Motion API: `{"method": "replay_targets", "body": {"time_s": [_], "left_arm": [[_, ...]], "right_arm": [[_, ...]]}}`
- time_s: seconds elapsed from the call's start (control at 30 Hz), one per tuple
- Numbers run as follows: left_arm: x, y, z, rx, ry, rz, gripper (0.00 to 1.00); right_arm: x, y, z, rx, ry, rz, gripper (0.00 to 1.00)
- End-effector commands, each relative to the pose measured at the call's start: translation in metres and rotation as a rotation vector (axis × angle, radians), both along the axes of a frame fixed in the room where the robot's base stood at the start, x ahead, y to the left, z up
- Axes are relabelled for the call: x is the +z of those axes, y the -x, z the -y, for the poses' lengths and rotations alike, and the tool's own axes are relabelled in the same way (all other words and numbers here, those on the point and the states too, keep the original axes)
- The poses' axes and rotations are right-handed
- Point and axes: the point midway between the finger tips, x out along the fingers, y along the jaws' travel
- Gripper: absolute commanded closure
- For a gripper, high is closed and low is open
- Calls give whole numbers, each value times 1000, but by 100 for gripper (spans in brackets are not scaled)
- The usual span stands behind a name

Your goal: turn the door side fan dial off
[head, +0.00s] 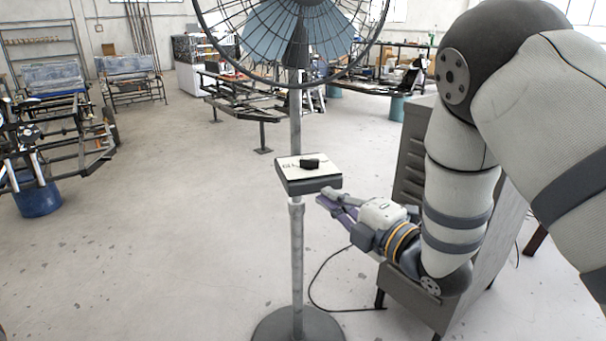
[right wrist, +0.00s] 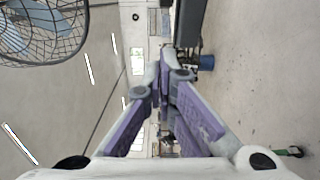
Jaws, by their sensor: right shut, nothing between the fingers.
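The fan control box (head: 307,181) is a dark box with a pale top, fixed partway up the fan's pole. The black dial (head: 310,163) sits on its top face; its exact setting is too small to read. My right gripper (head: 326,197) is just below and to the right of the box's near right corner, pointing left, apart from the dial. In the right wrist view my right gripper (right wrist: 168,58) has its fingers together and empty. A dark grey block at the top there looks like the box's side; the dial is hidden in that view. My left gripper is not in view.
The fan (head: 295,35) rises above the box, its cage also in the right wrist view (right wrist: 40,30). Its round base (head: 270,326) stands on the floor. A grey cabinet (head: 412,150) stands behind my right arm. Floor left of the pole is clear.

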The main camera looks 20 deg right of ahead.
Motion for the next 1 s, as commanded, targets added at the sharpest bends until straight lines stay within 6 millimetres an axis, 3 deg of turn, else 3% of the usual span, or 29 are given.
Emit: {"method": "replay_targets", "body": {"time_s": [0.17, 0.5, 0.6, 0.8, 1.0], "left_arm": [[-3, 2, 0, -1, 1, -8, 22], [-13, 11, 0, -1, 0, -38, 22], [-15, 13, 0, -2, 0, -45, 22], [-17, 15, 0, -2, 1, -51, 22], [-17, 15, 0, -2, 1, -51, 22]], "right_arm": [[0, -24, -8, -2, 1, 4, 100], [-2, -95, -33, -1, -1, 2, 100], [-2, -110, -24, -4, -1, 1, 100], [0, -127, -16, -2, 0, 1, 100], [1, -129, -14, -2, -1, 2, 100]]}}
